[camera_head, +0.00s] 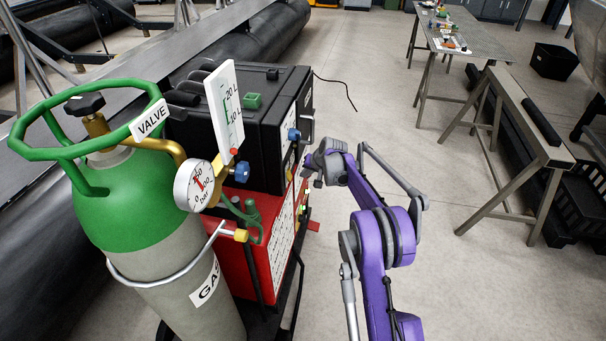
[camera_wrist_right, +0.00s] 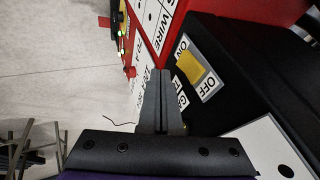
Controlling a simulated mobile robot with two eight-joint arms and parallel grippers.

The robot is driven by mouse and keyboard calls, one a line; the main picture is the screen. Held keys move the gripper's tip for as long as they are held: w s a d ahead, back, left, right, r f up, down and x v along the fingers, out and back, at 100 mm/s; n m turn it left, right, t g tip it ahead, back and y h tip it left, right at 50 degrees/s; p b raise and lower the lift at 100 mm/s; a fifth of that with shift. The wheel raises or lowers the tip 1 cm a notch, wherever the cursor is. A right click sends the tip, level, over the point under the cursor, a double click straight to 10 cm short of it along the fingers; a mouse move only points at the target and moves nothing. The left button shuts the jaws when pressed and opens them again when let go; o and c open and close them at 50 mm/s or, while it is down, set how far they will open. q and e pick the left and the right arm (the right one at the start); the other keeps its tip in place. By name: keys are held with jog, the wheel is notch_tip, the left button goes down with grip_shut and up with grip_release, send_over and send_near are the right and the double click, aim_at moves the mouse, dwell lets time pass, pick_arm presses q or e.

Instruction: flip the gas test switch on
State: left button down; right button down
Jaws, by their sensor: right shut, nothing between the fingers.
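The gas test switch (camera_wrist_right: 197,70) shows in the right wrist view as a yellow rocker on a pale plate marked ON and OFF, set on a black panel. I cannot tell which way the rocker leans. A label below it, starting with G, is partly hidden. My right gripper (camera_wrist_right: 159,76) is shut and empty, with its fingertips just left of the switch plate in this view. I cannot tell whether they touch anything. In the head view my right gripper (camera_head: 309,166) is at the right side of the machine, where the switch is not discernible. My left gripper is not in view.
The black machine (camera_head: 240,135) sits on a red unit (camera_head: 255,240). A green gas cylinder (camera_head: 120,205) with a valve ring, gauge (camera_head: 194,187) and flow tube (camera_head: 222,110) stands at its left. Open floor lies right of my right arm, before metal tables (camera_head: 535,125).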

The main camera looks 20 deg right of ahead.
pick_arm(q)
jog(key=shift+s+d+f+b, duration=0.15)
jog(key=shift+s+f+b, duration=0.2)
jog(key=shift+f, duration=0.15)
pick_arm(e)
jog(key=v, duration=1)
jog(key=shift+d, duration=0.3)
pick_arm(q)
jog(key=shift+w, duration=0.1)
